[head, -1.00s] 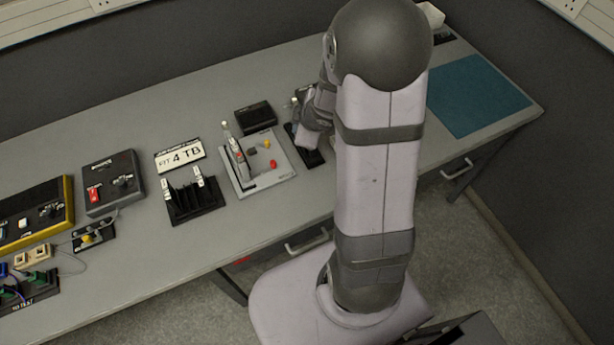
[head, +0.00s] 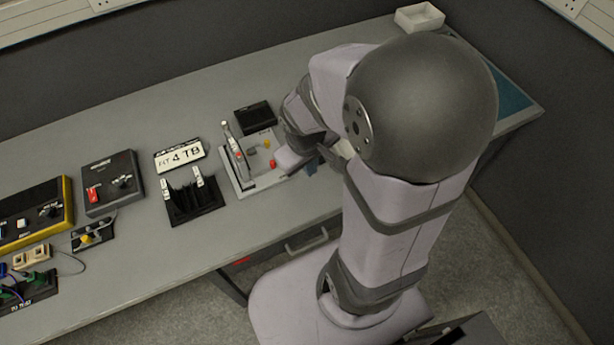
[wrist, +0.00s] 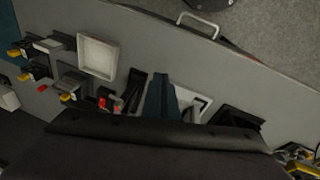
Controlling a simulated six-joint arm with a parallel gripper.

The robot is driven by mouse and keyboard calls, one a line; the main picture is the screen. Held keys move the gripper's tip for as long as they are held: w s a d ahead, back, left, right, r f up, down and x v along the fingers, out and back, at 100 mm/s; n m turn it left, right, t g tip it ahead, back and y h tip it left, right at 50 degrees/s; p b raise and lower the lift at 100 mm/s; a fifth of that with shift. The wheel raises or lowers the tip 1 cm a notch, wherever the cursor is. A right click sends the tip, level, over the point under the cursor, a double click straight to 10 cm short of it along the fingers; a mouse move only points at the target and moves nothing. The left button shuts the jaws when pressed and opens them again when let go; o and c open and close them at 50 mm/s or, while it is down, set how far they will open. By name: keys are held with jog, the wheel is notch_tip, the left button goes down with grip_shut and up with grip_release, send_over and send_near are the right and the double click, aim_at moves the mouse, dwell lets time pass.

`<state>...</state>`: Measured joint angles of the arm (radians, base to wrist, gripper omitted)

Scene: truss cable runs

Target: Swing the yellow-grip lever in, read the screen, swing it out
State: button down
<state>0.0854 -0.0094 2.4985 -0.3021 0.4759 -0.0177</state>
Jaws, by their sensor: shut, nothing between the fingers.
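In the wrist view, several dark fixtures with yellow-tipped parts stand at the left, one yellow grip (wrist: 66,97) nearest the middle. I cannot tell for sure which is the lever. In the head view my arm hides that part of the bench. The grey board (head: 245,185) carries an upright lever, a yellow knob (head: 266,143) and a red knob (head: 273,163). A small black box (head: 255,117) stands behind it; I see no readable screen. My gripper (wrist: 160,76) is shut and empty, its teal fingers over the bench. In the head view it is just right of the board.
A white open tray (wrist: 97,57) lies between the yellow-tipped fixtures and my fingers. The bench's back left is clear.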

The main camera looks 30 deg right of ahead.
jog(key=shift+s+a+r+m+g+y, duration=0.15)
jog(key=shift+s+a+m+g, duration=0.1)
jog(key=shift+s+a, duration=0.4)
jog(key=shift+s+a+f+m+g+y, duration=0.15)
jog(key=shift+s+a+m+g, duration=0.2)
jog(key=shift+s, duration=0.35)
jog(key=w+f+m+t+y+p, duration=0.1)
jog(key=w+f+m+t+p, duration=0.2)
jog(key=m, duration=0.5)
jog(key=w+d+f+m+t+y+p, duration=0.1)
jog(key=w+f+m+t+p, duration=0.2)
jog(key=w+m, duration=0.4)
jog(key=shift+f+m+t+y+p, duration=0.3)
jog(key=shift+m+t+p, duration=0.6)
jog(key=shift+m+t, duration=0.2)
jog(key=shift+d+f, duration=0.1)
